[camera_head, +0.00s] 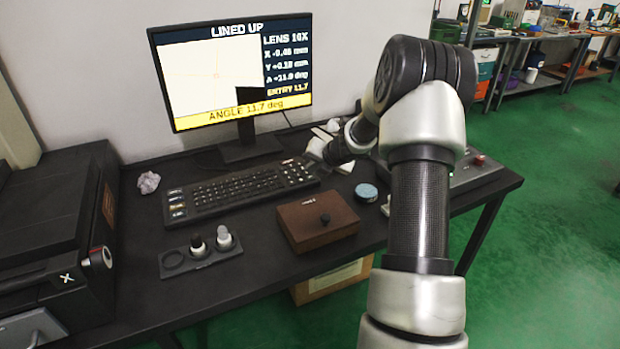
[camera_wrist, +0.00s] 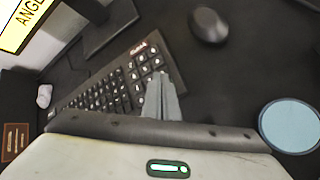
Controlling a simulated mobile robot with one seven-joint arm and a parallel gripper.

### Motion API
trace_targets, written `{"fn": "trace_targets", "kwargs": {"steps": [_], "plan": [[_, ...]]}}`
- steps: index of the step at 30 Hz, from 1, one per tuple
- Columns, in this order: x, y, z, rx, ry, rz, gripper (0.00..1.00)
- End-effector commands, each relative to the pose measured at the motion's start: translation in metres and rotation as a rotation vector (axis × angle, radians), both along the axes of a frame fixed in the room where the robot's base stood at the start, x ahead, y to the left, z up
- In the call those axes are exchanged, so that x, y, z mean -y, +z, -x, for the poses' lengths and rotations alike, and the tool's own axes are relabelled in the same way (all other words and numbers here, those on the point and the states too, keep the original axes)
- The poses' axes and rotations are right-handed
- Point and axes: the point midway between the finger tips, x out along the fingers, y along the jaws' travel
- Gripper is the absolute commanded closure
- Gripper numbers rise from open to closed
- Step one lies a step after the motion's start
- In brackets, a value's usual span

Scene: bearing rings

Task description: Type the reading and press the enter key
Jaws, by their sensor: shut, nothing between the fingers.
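The monitor (camera_head: 218,75) shows "LINED UP", a bottom bar "ANGLE 11.7 deg", and an "ENTRY" line that appears to read 11.7. The black keyboard (camera_head: 240,188) lies on the desk in front of it; it also shows in the wrist view (camera_wrist: 100,92). My gripper (camera_head: 318,160) is at the keyboard's right end, over the number keys. In the wrist view my gripper's fingers (camera_wrist: 162,88) are together, with nothing between them, and cover the lower right keys. Whether the tips touch a key cannot be told. The enter key cannot be made out.
A brown box (camera_head: 305,222) with a black knob stands in front of the keyboard. A holder (camera_head: 178,262) with two small bottles is to its left. A blue round disc (camera_head: 366,190) lies right of the box. A dark mouse (camera_wrist: 208,25) and crumpled paper (camera_head: 149,182) flank the keyboard.

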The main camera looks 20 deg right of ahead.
Motion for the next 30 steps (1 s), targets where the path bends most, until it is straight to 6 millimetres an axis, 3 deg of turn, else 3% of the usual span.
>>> {"fn": "trace_targets", "kwargs": {"steps": [30], "plan": [[0.000, -0.013, 0.000, 0.000, 0.001, 0.001, 1.00]]}}
